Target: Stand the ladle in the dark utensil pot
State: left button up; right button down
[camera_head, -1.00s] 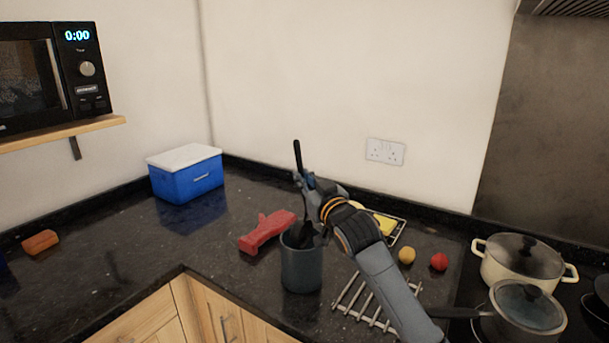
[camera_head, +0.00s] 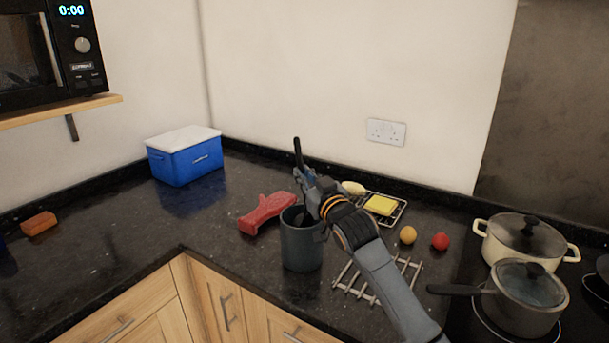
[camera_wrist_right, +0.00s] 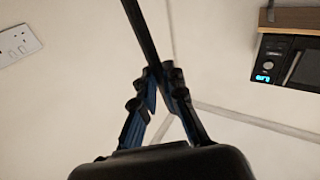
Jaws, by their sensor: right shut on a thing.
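The ladle (camera_head: 298,152) is dark and nearly upright, its handle leaning slightly left at the top. My right gripper (camera_head: 308,182) is shut on the handle, just above the dark utensil pot (camera_head: 301,246). The ladle's lower end is down inside the pot's mouth, partly hidden by the rim and my gripper; I cannot tell whether it touches the bottom. In the right wrist view the ladle's handle (camera_wrist_right: 143,32) runs up from between the fingertips (camera_wrist_right: 160,82). My left gripper is not in view.
A red oven mitt (camera_head: 267,213) lies just left of the pot. A metal trivet (camera_head: 378,278) is at its right, with a yellow sponge (camera_head: 380,205) on a wire rack behind. Yellow (camera_head: 408,235) and red (camera_head: 440,242) balls and lidded pans (camera_head: 525,292) are further right. The counter at left is mostly clear.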

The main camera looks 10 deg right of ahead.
jog(key=c, duration=1.3)
grip_release()
jog(key=shift+c, duration=0.2)
jog(key=r+v, duration=0.1)
jog(key=v, duration=1.1)
jog(key=shift+f, duration=0.5)
